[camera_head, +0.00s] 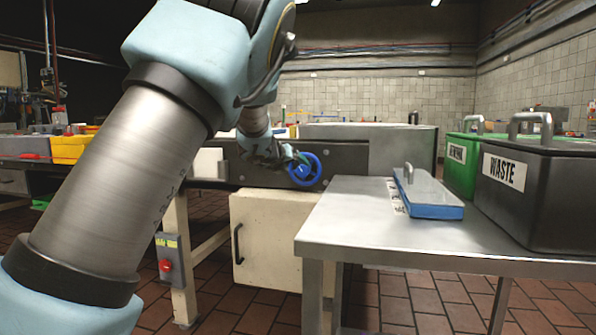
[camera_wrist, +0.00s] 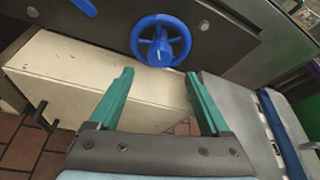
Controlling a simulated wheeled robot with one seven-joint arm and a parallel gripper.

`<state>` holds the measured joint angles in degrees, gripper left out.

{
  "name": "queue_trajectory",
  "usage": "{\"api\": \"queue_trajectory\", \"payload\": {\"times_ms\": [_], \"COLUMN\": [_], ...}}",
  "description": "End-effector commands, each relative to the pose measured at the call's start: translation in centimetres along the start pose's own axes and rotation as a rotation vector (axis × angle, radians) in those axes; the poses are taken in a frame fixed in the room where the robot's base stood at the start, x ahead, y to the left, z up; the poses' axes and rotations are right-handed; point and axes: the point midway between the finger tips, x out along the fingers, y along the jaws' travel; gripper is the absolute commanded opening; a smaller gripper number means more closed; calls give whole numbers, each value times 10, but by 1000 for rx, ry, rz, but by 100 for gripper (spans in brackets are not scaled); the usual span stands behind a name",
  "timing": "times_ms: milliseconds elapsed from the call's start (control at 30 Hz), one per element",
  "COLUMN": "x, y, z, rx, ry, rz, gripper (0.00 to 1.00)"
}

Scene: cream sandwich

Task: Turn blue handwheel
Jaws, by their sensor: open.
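The blue handwheel (camera_head: 305,169) is mounted on the dark front panel of the machine, left of the steel table in the head view. In the wrist view the handwheel (camera_wrist: 160,41) is near the top, a ring with spokes and a hub. My gripper (camera_wrist: 158,77) is open and empty, its two green fingers apart with the wheel beyond their tips. In the head view my gripper (camera_head: 288,158) is at the end of my arm, close to the wheel and slightly left of it; its fingers are small there, and contact cannot be judged.
A steel table (camera_head: 450,245) stands at the right with a blue-edged lidded tray (camera_head: 428,195), a black WASTE bin (camera_head: 540,195) and a green bin (camera_head: 463,160). A cream cabinet (camera_head: 262,240) is below the handwheel. A red button box (camera_head: 168,262) is on the table leg at left.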

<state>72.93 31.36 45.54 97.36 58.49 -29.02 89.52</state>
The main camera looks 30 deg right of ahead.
Motion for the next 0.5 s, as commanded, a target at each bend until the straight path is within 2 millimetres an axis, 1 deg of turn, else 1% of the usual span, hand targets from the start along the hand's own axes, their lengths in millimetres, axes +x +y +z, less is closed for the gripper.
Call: {"api": "queue_trajectory", "payload": {"times_ms": [33,100,200,500], "x": [-8,-16,-23,-27], "y": [0,0,0,1], "z": [1,1,0,0], "rx": [-2,-1,0,1], "ry": [-1,-1,-1,0], "rz": [0,0,1,2], "gripper": [82,82,82,82]}}
